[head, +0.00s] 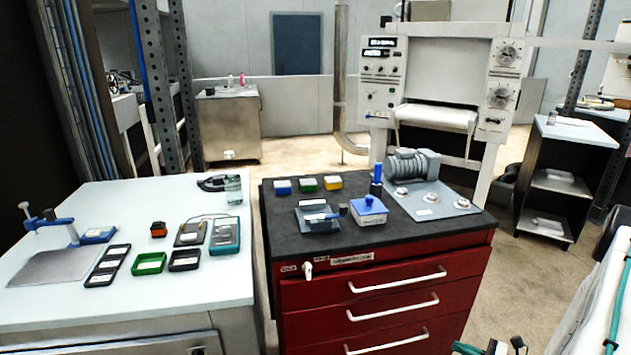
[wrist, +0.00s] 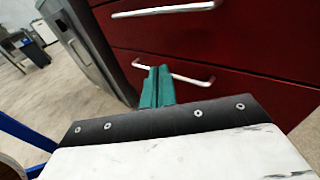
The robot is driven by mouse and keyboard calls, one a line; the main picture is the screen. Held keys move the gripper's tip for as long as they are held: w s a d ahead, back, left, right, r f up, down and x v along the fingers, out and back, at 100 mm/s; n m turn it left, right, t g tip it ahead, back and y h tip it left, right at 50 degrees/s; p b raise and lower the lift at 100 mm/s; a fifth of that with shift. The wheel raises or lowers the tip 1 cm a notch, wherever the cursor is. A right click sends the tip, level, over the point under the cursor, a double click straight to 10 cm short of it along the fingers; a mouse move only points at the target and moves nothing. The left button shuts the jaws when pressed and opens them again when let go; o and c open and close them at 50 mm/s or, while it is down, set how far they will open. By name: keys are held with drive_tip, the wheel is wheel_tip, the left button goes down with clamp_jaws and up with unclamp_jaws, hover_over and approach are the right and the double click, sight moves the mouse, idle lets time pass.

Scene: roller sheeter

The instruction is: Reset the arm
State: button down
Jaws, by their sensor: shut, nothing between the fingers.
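My gripper (wrist: 157,75) shows in the wrist view as two teal fingers pressed together, with nothing between them. It points toward the red drawer cabinet (wrist: 240,50), in front of the drawer fronts and near a silver handle (wrist: 175,72). I cannot tell from this view whether the fingertips touch the cabinet; no grip on the handle shows. In the head view, the red cabinet (head: 385,290) stands in the middle with its drawers closed. Part of my arm shows at the lower right there.
A white-topped bench (head: 60,305) with small trays and a teal meter (head: 224,235) stands left. The cabinet's dark top holds a grey motor (head: 413,165) and a blue-lidded box (head: 369,210). The roller machine (head: 440,75) stands behind. Open floor (head: 545,285) lies right of the cabinet.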

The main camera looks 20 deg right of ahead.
drive_tip(key=s+a+r+n+g, duration=0.2)
drive_tip(key=a+r+n+g, duration=0.55)
drive_tip(key=r, duration=0.45)
drive_tip(key=s+a+r+n+g, duration=0.2)
drive_tip(key=a+r+n+g, duration=0.55)
drive_tip(key=r, duration=0.55)
drive_tip(key=s+a+r+n+t+h, duration=0.1)
drive_tip(key=s+a+r+n+h, duration=0.4)
drive_tip(key=r, duration=0.4)
drive_tip(key=s+a+r+n+t+h, duration=0.2)
drive_tip(key=s+a+r+n+h, duration=0.3)
drive_tip(key=r, duration=0.5)
drive_tip(key=s+a+n, duration=0.2)
drive_tip(key=n, duration=0.1)
drive_tip(key=shift+s+r, duration=0.15)
drive_tip(key=shift+s, duration=0.1)
